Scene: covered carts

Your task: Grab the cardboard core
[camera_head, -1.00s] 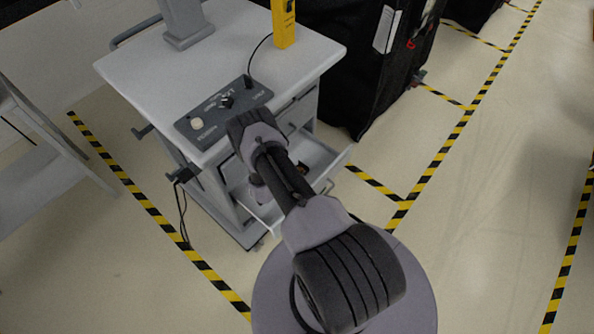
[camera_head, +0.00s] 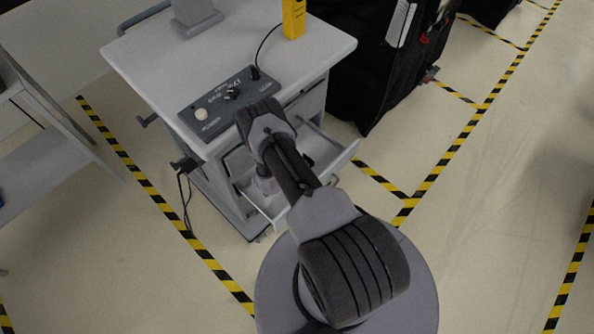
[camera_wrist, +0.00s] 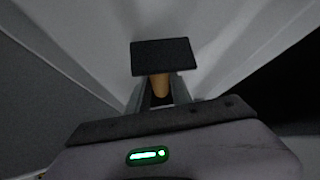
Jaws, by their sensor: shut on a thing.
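The cardboard core (camera_wrist: 160,84) is a brown piece in the wrist view, seen between the two grey fingers of my gripper (camera_wrist: 160,95). My gripper is shut on it. A flat black rectangle (camera_wrist: 162,56) lies just beyond and covers part of the core's far end. Pale drawer walls surround them in the wrist view. In the head view my arm reaches down into the open drawer (camera_head: 338,160) of the grey cart, and the arm and cart hide the fingers and the core.
The cart top (camera_head: 150,65) carries a dark control box (camera_head: 232,100), a yellow device (camera_head: 293,18) and a grey stand (camera_head: 196,18). A black covered cart (camera_head: 365,60) stands behind on the right. Open floor with striped tape lies to the right.

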